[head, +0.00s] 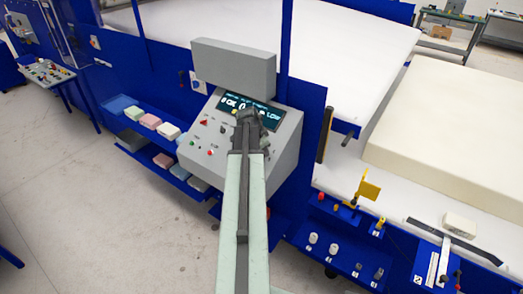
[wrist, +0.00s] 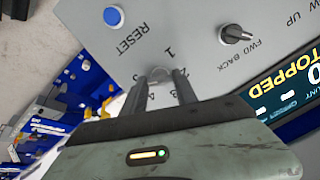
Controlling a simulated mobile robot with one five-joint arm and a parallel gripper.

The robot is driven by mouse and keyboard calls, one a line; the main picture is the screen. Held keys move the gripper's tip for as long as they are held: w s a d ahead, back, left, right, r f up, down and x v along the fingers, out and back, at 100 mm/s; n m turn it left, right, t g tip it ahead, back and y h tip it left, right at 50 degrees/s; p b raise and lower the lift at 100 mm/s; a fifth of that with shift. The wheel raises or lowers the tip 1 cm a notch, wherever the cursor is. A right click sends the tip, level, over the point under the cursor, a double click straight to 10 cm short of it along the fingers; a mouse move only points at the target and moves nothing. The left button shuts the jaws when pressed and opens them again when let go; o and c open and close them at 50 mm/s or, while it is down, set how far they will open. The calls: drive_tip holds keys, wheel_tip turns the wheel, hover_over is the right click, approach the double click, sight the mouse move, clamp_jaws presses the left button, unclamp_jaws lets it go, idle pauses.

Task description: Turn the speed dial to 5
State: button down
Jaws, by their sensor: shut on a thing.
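My gripper (wrist: 160,88) has its two dark fingers closed around the speed dial (wrist: 158,73) on the grey control panel (wrist: 205,75). Only a small pale rounded part of the dial shows between the fingers. Printed digits surround it, with 1 and 2 the clearest; the fingers partly cover the others. I cannot tell which number the dial points at. In the head view my gripper (head: 247,116) reaches the console's sloped face (head: 290,143), and my arm hides the dial there.
A blue RESET button (wrist: 113,16) and a black FWD/BACK knob (wrist: 236,34) sit near the dial. The display (wrist: 292,88) reads STOPPED. A red button (head: 210,152) is on the console's left. Foam blocks (head: 150,121) lie on a blue shelf, and a large foam slab (head: 450,125) is at right.

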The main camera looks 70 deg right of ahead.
drive_tip(key=shift+w+m, duration=0.1)
drive_tip(key=shift+m, duration=0.5)
drive_tip(key=c, duration=1)
unclamp_jaws()
drive_tip(key=shift+o, duration=0.2)
drive_tip(key=shift+a+r+p, duration=0.2)
drive_tip(key=shift+r+p, duration=0.3)
drive_tip(key=p+v, duration=0.6)
drive_tip(key=shift+a+r, duration=0.25)
drive_tip(key=shift+r, duration=0.1)
